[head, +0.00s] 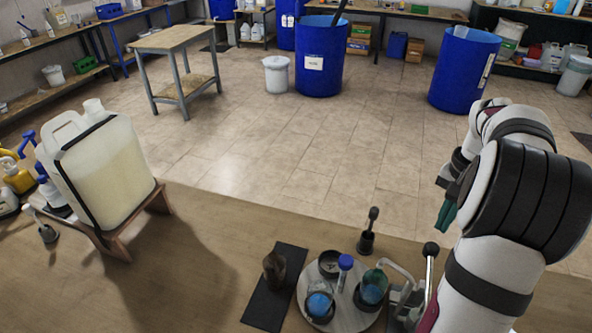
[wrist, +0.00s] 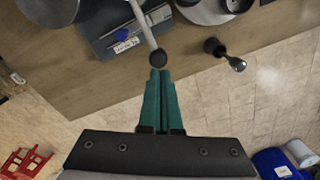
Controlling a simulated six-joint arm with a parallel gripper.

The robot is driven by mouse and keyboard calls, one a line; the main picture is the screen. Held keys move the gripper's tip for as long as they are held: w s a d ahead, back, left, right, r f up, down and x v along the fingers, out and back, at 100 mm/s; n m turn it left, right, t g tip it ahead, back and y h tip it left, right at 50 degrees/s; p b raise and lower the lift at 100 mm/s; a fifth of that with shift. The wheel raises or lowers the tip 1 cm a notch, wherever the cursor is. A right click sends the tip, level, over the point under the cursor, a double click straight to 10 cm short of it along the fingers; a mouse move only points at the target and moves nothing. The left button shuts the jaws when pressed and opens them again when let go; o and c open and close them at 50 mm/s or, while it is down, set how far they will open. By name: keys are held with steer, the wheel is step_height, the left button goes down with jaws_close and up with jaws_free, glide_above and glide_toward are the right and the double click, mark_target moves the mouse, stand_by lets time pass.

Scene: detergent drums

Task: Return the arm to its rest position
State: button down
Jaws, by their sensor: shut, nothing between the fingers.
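My arm (head: 520,200) stands at the right of the head view, bent over the right end of the wooden bench. My gripper (head: 445,217) hangs at the arm's far side, with teal fingers partly hidden by the wrist. In the wrist view my gripper (wrist: 160,73) shows its two teal fingers pressed together, with nothing between them. A lever with a black ball knob (wrist: 157,58) shows just beyond the fingertips in that view; I cannot tell whether they touch. The lever's knob also shows in the head view (head: 430,249), below my gripper.
A round grey tray (head: 345,318) holds cups and a blue-capped vial (head: 345,262). A black mat (head: 265,308) lies beside it. A small upright tool (head: 367,240) stands behind. A large jug (head: 105,170) rests on a wooden stand at left. Blue drums (head: 319,60) stand on the floor.

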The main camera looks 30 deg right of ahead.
steer(key=w+a+r+n+y, duration=0.1)
steer(key=a+r+n, duration=0.15)
steer(key=a, duration=1.15)
steer(key=a+r+n, duration=0.1)
steer(key=a+n, duration=0.2)
steer(key=a, duration=1.2)
steer(key=s+a+f+n, duration=0.4)
steer(key=s+a, duration=0.6)
steer(key=shift+s+a+y, duration=0.3)
steer(key=shift+s+y, duration=0.05)
steer(key=shift+y, duration=0.05)
